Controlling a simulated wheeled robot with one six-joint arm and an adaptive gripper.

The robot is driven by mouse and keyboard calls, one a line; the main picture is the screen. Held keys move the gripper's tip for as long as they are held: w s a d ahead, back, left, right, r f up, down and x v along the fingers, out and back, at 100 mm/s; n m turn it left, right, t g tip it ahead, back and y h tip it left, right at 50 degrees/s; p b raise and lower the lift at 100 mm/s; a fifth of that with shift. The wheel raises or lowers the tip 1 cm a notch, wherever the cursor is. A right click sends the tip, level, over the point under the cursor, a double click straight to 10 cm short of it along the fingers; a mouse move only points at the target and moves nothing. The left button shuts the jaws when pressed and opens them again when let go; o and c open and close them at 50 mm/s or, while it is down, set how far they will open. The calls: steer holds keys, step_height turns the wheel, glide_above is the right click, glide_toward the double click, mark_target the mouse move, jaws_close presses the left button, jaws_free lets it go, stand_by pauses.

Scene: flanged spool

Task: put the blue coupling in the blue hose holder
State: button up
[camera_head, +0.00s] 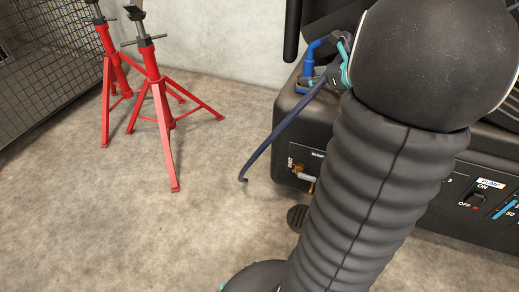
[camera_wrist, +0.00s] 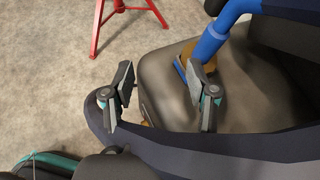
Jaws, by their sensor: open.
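The blue coupling (camera_head: 311,55) is a bent blue pipe at the machine's top left corner. In the wrist view the coupling (camera_wrist: 224,32) slopes down to a brown-gold fitting (camera_wrist: 208,66). A flat blue piece, apparently the blue hose holder (camera_wrist: 181,68), shows beside that fitting; in the head view it is the low blue base (camera_head: 304,87). The lower end appears to be at the holder; how deep it sits is hidden. My gripper (camera_wrist: 161,78) is open, its fingers wide apart with nothing between them, left of the coupling. My arm hides most of it in the head view.
Red stands (camera_head: 158,90) are on the concrete floor at left. Floor between is clear.

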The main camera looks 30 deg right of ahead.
steer(key=s+a+n+g+y, duration=0.1)
steer(key=s+a+n+g, duration=0.2)
steer(key=a+n, duration=0.6)
steer(key=s+a+n+g+y, duration=0.1)
steer(key=s+a+n+g, duration=0.3)
steer(key=a, duration=1)
steer(key=s+a+f+n+h, duration=0.1)
steer(key=s+a+n+h, duration=0.1)
steer(key=s+n, duration=0.4)
steer(key=s+a+f+n+h, duration=0.1)
steer(key=s+a+n, duration=0.4)
steer(key=n, duration=0.7)
steer(key=shift+s+f+n+h, duration=0.35)
steer(key=shift+s+h, duration=0.25)
steer(key=shift+s, duration=0.4)
steer(key=shift+a+r, duration=0.1)
steer(key=shift+c, duration=1.6)
